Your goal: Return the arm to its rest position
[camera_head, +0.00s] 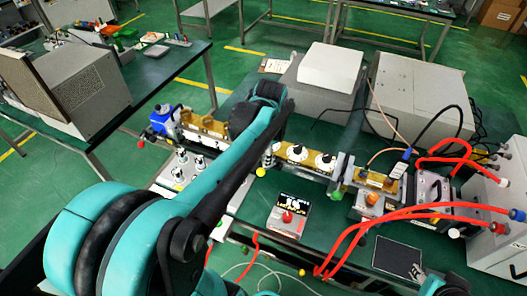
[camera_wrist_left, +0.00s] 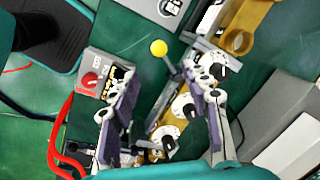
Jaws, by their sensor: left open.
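My left arm (camera_head: 228,165) comes in from the lower left of the head view and reaches over the bench, bent at its far end. Its forearm mostly hides the left gripper there. In the left wrist view the left gripper (camera_wrist_left: 165,80) has its two fingers apart with nothing held between them. The brass waveguide line with white dials (camera_wrist_left: 184,106) lies below and between the fingers. This brass line (camera_head: 297,153) also shows right of my forearm in the head view. I cannot tell the exact gap between fingers and dials. The right gripper is out of view.
A small box with a red button (camera_head: 287,217) sits in front of the line. Red cables (camera_head: 385,212) run to a grey instrument (camera_head: 497,215) at the right. Grey boxes (camera_head: 420,92) stand behind. A blue-ended part (camera_head: 163,120) lies left of my forearm.

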